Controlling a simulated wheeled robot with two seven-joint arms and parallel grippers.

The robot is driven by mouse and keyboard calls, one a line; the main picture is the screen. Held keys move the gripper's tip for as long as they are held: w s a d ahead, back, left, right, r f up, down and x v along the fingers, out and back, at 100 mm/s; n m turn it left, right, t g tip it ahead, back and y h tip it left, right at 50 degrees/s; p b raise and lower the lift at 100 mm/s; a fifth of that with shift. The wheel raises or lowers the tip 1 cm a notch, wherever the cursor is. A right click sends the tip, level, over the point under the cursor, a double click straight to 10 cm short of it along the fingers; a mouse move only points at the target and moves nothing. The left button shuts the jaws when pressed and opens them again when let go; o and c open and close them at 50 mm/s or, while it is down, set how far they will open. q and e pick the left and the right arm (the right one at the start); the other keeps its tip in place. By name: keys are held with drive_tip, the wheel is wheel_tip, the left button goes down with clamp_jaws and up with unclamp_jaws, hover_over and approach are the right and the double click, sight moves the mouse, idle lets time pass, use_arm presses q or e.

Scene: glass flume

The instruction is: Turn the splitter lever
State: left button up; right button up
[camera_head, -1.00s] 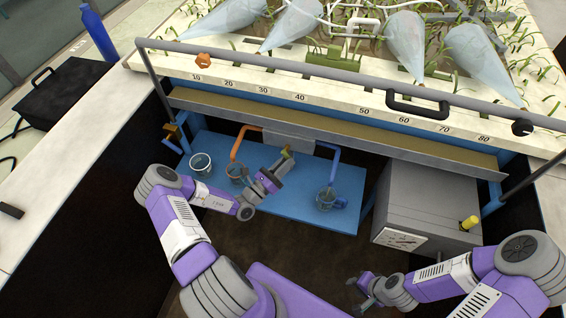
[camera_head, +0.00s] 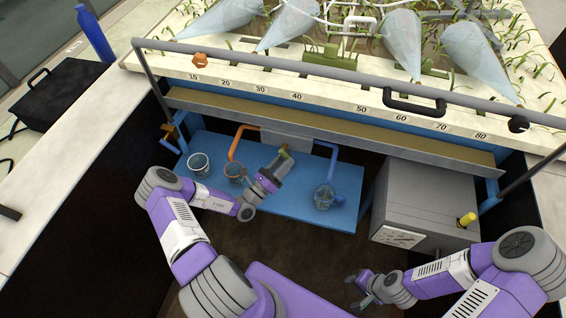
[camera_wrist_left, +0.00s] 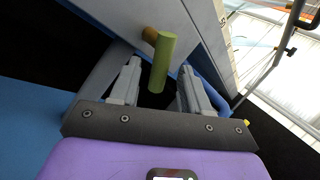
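The splitter lever (camera_head: 284,151) has a yellow-green handle and sits at the front of the grey splitter box (camera_head: 287,140) under the flume. In the left wrist view the lever's green cylinder (camera_wrist_left: 162,62) stands between the two fingers, with a brass-coloured stub behind it. My left gripper (camera_head: 277,163) is open around the handle, with a visible gap on both sides. Its fingers (camera_wrist_left: 157,88) point toward the splitter box. My right gripper (camera_head: 358,290) is open and empty, low at the lower right, far from the lever.
A white-rimmed container (camera_head: 199,164) stands at the left. A grey box (camera_head: 425,200) with a yellow knob is at the right. The flume rail hangs above.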

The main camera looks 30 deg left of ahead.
use_arm(q)
drive_tip(key=v, duration=0.7)
drive_tip(key=shift+s+p, duration=0.25)
drive_tip(key=shift+p, duration=0.1)
drive_tip(key=shift+a+f, duration=0.1)
drive_tip(key=shift+f, duration=0.05)
